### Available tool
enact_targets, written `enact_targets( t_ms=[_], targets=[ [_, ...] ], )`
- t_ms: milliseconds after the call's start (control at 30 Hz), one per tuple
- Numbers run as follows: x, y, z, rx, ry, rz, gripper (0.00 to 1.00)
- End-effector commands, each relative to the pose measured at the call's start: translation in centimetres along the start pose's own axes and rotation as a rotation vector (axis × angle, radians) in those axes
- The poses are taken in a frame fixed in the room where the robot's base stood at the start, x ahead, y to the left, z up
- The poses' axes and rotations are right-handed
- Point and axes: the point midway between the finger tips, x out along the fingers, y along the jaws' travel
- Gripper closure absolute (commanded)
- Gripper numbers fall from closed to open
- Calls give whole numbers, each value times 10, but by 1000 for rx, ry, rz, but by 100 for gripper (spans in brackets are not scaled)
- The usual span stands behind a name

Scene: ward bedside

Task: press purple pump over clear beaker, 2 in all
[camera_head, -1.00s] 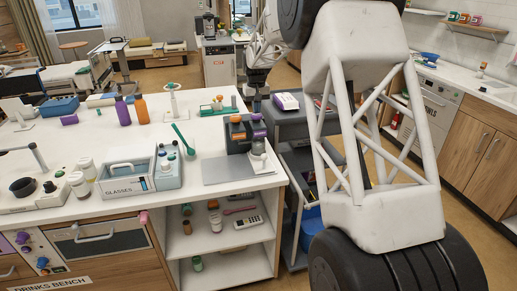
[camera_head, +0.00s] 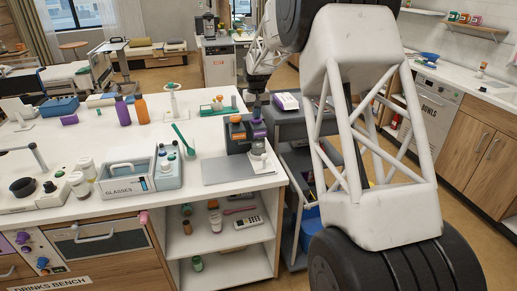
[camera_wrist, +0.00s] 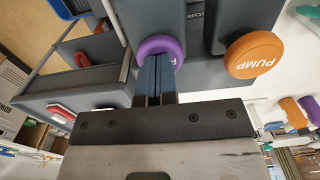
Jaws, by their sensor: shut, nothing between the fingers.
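The dark pump dispenser (camera_head: 236,146) stands at the right end of the white counter, with an orange pump (camera_head: 237,133) on its left and the purple pump (camera_head: 259,132) on its right. A small pale, clear-looking vessel, seemingly the beaker (camera_head: 258,148), is below the purple pump. My gripper (camera_head: 258,114) is shut and empty, pointing down just above the purple pump. In the wrist view, my fingertips (camera_wrist: 159,62) overlap the purple pump (camera_wrist: 163,46), at or very near its top; I cannot tell if they touch. The orange pump (camera_wrist: 256,54) is to the right. The beaker is hidden there.
A grey plate (camera_head: 240,170) lies before the dispenser. A grey trolley (camera_head: 290,126) with a white-and-purple box (camera_head: 286,101) stands close behind on the right.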

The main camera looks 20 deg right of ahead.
Motion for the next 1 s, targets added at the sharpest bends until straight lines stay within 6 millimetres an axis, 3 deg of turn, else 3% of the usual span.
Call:
enact_targets(
  t_ms=[367, 1000],
  targets=[
    [-1, 0, 0, 0, -3, 0, 100],
    [-28, 0, 0, 0, -1, 0, 100]
  ],
)
